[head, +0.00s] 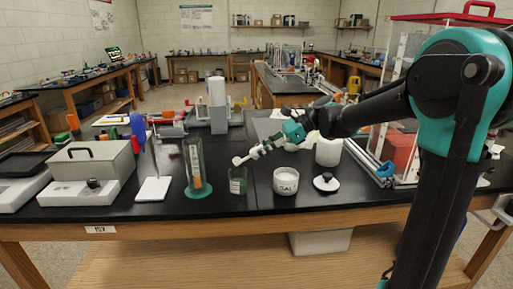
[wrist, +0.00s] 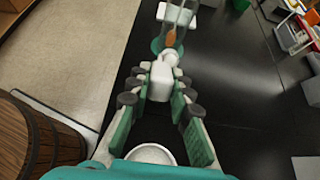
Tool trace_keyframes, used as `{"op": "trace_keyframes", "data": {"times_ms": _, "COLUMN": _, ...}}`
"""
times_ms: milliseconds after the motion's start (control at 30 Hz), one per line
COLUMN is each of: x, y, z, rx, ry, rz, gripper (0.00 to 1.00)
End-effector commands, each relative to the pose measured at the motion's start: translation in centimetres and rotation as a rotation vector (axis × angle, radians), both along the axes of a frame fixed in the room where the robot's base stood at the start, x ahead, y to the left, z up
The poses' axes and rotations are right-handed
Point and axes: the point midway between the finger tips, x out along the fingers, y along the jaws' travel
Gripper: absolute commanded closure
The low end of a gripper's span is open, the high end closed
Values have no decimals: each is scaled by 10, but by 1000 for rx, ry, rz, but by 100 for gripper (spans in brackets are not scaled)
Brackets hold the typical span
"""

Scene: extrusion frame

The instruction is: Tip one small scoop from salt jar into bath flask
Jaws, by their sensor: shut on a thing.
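My gripper (head: 262,150) is shut on the handle of a white scoop (head: 240,160); the scoop also shows between the fingers in the wrist view (wrist: 161,80). The scoop's bowl points left and appears just above the rim of a small dark-green glass vessel (head: 237,181), likely the bath flask. I cannot tell whether the bowl is level or holds salt. The white salt jar (head: 286,182), labelled SALT, stands open to the right of the vessel. Its black-knobbed lid (head: 326,182) lies on the bench beside it.
A tall glass cylinder (head: 195,168) with something orange inside stands left of the vessel. A white container (head: 328,152) stands behind the lid. The bench's front strip is clear.

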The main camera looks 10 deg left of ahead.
Motion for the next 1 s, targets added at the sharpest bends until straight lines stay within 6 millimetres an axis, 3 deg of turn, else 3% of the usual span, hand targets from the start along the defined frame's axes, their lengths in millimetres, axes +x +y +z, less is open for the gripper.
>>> {"op": "trace_keyframes", "data": {"times_ms": 500, "x": 3, "y": -10, "z": -22, "rx": 283, "ry": 82, "rz": 1, "gripper": 100}}
{"op": "trace_keyframes", "data": {"times_ms": 1000, "x": 3, "y": -13, "z": -26, "rx": 347, "ry": 99, "rz": 0, "gripper": 100}}
